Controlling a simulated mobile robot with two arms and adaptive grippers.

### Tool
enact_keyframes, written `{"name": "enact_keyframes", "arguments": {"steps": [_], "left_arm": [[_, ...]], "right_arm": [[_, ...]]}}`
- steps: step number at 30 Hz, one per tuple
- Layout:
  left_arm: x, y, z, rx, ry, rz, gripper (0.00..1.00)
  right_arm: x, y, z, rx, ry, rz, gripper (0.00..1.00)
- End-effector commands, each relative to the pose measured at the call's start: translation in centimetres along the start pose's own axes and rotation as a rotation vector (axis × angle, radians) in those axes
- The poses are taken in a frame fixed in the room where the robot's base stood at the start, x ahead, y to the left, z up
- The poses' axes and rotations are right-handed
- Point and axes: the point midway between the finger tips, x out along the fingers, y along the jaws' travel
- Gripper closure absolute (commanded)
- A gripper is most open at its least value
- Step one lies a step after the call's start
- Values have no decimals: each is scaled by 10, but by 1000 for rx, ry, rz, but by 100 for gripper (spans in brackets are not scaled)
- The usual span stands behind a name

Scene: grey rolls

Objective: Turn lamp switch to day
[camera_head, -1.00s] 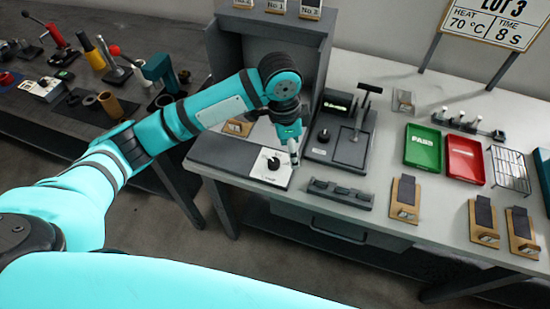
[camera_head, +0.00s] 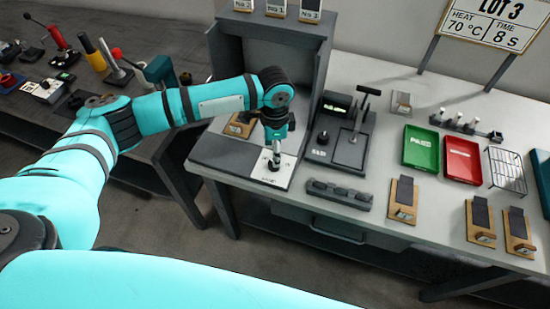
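The lamp switch is a small dark knob on a white plate (camera_head: 279,181) on the dark base of the grey booth. My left gripper (camera_head: 274,161) points straight down over the knob, with its fingertips at or just around it. The gripper hides most of the knob, so its pointer direction does not show. The fingers are too small to tell whether they are open or closed on the knob. My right gripper is out of view.
The grey booth (camera_head: 322,75) rises behind and beside my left arm, with numbered cards on top. A dark device (camera_head: 343,145) with a lever stands close to the right. A three-part dark block (camera_head: 339,195) lies in front. Green (camera_head: 422,148) and red (camera_head: 463,160) trays are further right.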

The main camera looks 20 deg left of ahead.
Motion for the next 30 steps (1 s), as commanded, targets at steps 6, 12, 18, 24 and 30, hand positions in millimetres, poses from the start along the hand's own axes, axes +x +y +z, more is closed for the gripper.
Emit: {"name": "enact_keyframes", "arguments": {"steps": [6, 12, 18, 24, 30], "left_arm": [[38, 1, 0, 0, -1, 2, 43], [54, 0, -1, 0, 0, 1, 43], [56, 0, -1, 0, 1, 0, 43], [56, 0, 0, 0, 1, 0, 56], [56, 0, 0, 0, 0, 0, 82]], "right_arm": [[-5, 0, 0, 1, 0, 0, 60], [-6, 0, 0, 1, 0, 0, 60], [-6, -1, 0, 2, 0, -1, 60], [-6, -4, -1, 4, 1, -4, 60], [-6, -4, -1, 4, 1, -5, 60]]}}
